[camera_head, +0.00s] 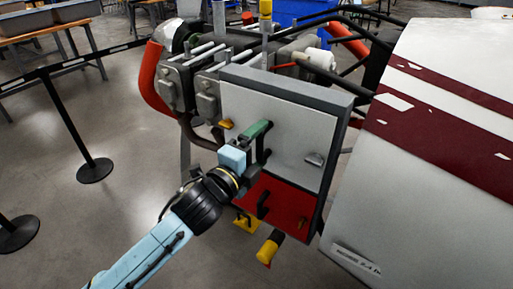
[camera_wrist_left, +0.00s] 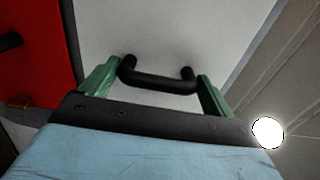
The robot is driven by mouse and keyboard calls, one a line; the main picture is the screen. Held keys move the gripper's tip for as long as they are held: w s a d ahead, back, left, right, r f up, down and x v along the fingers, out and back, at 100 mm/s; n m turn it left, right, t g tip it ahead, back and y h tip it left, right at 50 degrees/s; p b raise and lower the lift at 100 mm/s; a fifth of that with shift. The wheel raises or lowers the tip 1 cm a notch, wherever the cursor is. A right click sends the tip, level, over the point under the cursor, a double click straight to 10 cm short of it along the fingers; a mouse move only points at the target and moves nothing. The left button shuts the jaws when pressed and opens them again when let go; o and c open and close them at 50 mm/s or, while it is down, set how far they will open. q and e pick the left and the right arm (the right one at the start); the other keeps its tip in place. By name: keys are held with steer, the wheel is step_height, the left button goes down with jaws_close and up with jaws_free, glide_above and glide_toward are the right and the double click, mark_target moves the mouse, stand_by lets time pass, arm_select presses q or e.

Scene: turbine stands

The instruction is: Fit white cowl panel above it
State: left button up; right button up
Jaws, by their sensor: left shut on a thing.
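The white cowl panel (camera_head: 298,128) stands upright against the dark square-edged frame (camera_head: 290,88), directly above the red panel (camera_head: 287,207). I cannot tell whether a small gap stays behind it. My left gripper (camera_head: 258,141) reaches in from the lower left and is shut on the black handle of the white panel. In the left wrist view the green fingertips (camera_wrist_left: 160,84) stand at the two ends of the black handle (camera_wrist_left: 157,80), with the white panel (camera_wrist_left: 180,30) behind it and the red panel (camera_wrist_left: 38,60) at the left. My right gripper is not in view.
The turbine engine (camera_head: 195,85) with a red-orange pipe (camera_head: 150,80) is behind and left of the panels. A large white and maroon cowl (camera_head: 450,120) blocks the right side. A black barrier post (camera_head: 78,130) stands at left.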

arm_select(q)
steer(key=shift+r, duration=0.25)
steer(key=shift+w+d+r, duration=0.1)
